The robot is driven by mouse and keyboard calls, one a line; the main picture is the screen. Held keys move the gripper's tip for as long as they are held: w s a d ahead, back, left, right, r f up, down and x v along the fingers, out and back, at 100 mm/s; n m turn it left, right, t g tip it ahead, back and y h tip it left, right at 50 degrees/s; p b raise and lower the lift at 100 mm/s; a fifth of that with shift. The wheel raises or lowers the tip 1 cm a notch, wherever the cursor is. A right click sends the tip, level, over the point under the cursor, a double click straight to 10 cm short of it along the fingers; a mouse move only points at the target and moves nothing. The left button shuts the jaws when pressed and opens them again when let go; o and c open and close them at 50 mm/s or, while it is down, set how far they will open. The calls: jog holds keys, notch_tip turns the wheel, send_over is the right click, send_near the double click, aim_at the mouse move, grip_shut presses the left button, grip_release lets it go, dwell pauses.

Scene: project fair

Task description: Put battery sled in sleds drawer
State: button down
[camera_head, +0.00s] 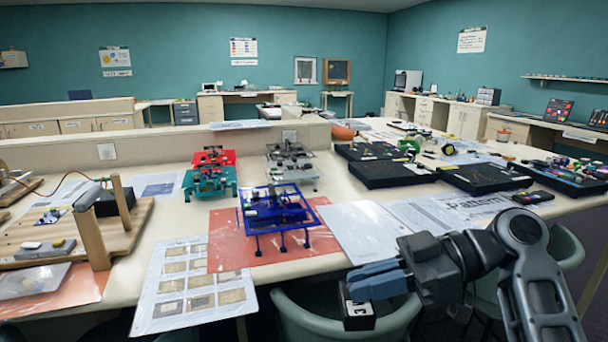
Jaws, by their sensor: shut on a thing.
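My gripper (362,285) is at the lower right, in front of the near table edge and above a grey-green chair. It is shut on a small black block with a white label, which I take to be the battery sled (358,314). The block hangs below the fingers, and its upper part is hidden by them. No drawer marked for sleds can be read. A grey drawer unit (186,113) stands at the far back left, and a small drawer cabinet (488,96) sits on the right back counter.
The long table (345,185) carries a blue frame (277,212), red and teal frames, black trays (392,172) and papers. A wooden stand (92,236) is at left. The chair (335,322) is close below my gripper. Wall counters line the back and right.

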jog(key=w+d+f+m+t+h, duration=0.1)
jog(key=d+f+m+t+h, duration=0.5)
jog(key=f, duration=0.3)
jog(key=w+d+f+m+t+h, duration=0.1)
jog(key=d+f+m+t+h, duration=0.4)
jog(key=f+m+t, duration=0.4)
jog(key=s+f+m+h, duration=0.1)
jog(key=s+f, duration=0.2)
jog(key=f, duration=0.4)
jog(key=s+d+f+m+h, duration=0.1)
jog(key=s+f, duration=0.3)
jog(key=f, duration=0.4)
jog(key=shift+s+d+m+h, duration=0.3)
jog(key=shift+m+h, duration=0.3)
jog(key=shift+h, duration=0.2)
jog(key=shift+a, duration=0.15)
